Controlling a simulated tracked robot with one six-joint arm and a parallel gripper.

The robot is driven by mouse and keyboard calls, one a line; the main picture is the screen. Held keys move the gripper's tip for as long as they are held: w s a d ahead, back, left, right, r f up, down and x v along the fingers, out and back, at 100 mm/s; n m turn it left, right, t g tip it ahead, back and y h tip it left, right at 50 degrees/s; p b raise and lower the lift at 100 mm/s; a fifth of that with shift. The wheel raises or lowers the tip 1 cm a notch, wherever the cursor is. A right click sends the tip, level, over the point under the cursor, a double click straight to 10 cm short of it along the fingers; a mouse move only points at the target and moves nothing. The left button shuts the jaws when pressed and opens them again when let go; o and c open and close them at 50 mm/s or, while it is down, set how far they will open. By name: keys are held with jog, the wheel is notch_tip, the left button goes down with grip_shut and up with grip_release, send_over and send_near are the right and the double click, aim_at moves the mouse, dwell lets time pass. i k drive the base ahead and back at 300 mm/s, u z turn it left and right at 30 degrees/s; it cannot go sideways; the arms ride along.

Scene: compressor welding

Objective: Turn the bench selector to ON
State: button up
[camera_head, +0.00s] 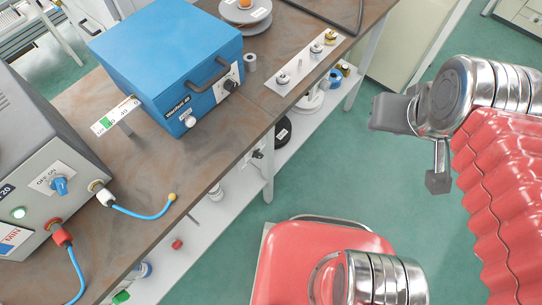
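A grey box (40,150) stands on the brown bench at the left edge. My gripper (408,152) is at the right, off the bench over the floor, far from the knob. Its two grey fingers are spread wide apart with nothing between them.
The brown bench (150,190) holds a blue case (165,50) with a black knob (230,85), a spool (245,12) and a white strip of fittings (305,65). Blue leads run from the grey box's plugs.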

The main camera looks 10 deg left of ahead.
aim_at(256, 154)
jog(key=z, duration=0.05)
jog(key=k, duration=1.25)
jog(key=u, duration=1.35)
jog(key=i, duration=1)
jog(key=u, duration=0.05)
